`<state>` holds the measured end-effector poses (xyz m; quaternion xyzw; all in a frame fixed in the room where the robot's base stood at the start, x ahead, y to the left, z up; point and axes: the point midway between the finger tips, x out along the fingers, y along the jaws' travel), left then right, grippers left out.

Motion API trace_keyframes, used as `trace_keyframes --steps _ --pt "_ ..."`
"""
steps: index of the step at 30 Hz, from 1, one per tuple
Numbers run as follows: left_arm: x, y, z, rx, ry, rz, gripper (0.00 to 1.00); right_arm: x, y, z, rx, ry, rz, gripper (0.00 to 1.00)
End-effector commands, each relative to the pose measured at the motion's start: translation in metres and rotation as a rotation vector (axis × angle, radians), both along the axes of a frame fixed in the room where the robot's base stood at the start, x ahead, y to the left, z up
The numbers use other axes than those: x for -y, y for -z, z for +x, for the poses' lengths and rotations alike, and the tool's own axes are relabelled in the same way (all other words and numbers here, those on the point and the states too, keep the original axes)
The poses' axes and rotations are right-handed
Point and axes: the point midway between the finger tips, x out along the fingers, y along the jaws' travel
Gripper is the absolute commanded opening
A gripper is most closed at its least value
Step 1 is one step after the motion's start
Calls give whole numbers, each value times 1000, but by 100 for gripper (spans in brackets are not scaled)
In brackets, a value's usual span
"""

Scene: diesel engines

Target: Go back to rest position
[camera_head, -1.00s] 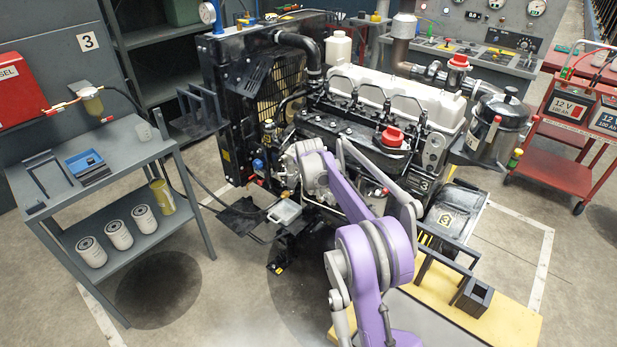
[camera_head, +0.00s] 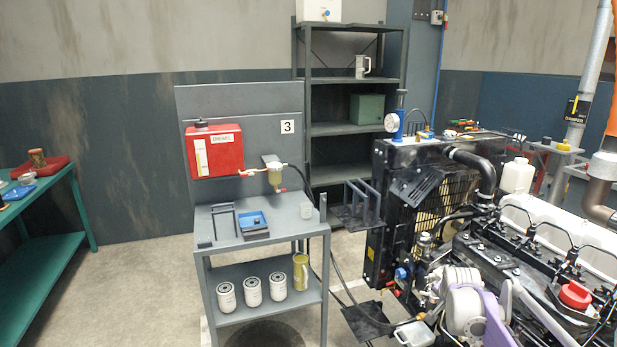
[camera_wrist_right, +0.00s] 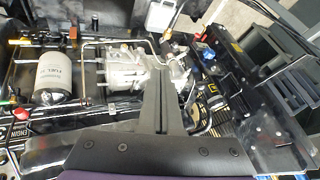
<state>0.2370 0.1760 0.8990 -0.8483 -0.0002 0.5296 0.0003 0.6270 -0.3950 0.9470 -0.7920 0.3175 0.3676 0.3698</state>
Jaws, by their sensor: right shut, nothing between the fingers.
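My right gripper (camera_wrist_right: 153,75) is shut and empty in the right wrist view, its fingers over the engine's side. My purple and grey arm (camera_head: 482,312) shows at the lower right of the head view, in front of the engine (camera_head: 500,255). I cannot make out its fingertips there. My left gripper is not in view.
A grey workbench (camera_head: 312,227) with several white filters on its lower shelf stands in the middle. A teal bench (camera_head: 45,245) is at the left. A white filter (camera_wrist_right: 60,72) and a silver housing (camera_wrist_right: 125,72) lie close to the gripper. Floor is clear between the benches.

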Motion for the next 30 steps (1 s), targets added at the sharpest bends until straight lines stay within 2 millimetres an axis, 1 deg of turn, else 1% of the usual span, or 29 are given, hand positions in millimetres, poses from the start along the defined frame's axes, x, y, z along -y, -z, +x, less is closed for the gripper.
trace_keyframes --steps 1,2,3,5,6,8,9,11,12,14,15,17,18,21,24,27,30 --pt "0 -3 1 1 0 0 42 -22 -15 -20 -15 -57 -15 0" --pt "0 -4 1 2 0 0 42 -34 -20 -31 -26 -91 -26 0" --pt "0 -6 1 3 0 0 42 -48 -27 -46 -40 -136 -41 0" --pt "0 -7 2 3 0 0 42 -69 -35 -71 -60 -203 -62 0" --pt "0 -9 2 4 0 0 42 -82 -40 -88 -71 -248 -77 0" --pt "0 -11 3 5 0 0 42 -101 -45 -114 -88 -317 -98 0" --pt "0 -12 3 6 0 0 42 -113 -47 -133 -100 -362 -112 0" --pt "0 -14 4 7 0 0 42 -130 -48 -161 -116 -430 -134 0" --pt "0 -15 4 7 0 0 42 -141 -48 -180 -126 -475 -149 0" --pt "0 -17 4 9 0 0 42 -156 -45 -210 -141 -545 -170 0" --pt "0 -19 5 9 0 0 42 -165 -42 -230 -151 -591 -185 0" --pt "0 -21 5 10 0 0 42 -177 -36 -259 -163 -659 -208 0" --pt "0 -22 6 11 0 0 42 -185 -30 -278 -171 -705 -223 0" --pt "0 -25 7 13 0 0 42 -200 -15 -320 -189 -808 -256 0" --pt "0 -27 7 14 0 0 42 -210 1 -352 -200 -888 -284 0" --pt "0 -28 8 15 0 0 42 -215 13 -372 -207 -941 -301 0" --pt "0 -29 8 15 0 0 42 -218 19 -382 -211 -968 -309 0"
